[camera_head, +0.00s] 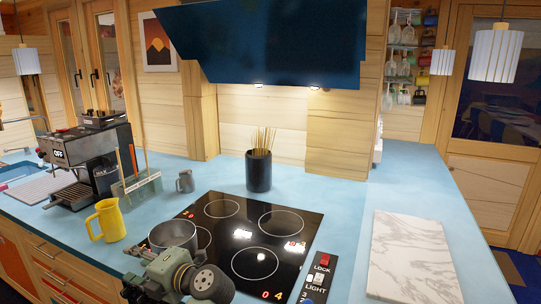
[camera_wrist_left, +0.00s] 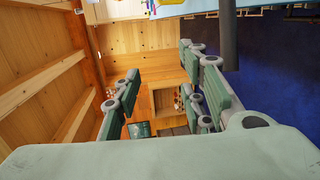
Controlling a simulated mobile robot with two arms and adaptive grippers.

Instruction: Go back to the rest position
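My left gripper (camera_head: 150,278) shows at the bottom of the head view as green-grey links with a dark round joint, in front of the cooktop's near left corner. In the left wrist view the fingers of my left gripper (camera_wrist_left: 162,100) stand wide apart with nothing between them. They face a wooden interior and a dark blue floor. My right gripper is in neither view.
A black cooktop (camera_head: 258,256) carries a metal pot (camera_head: 196,236) close to my left arm. A yellow jug (camera_head: 107,221), a coffee machine (camera_head: 92,155), a black skewer holder (camera_head: 258,172) and a marble board (camera_head: 411,255) stand on the blue counter (camera_head: 345,215).

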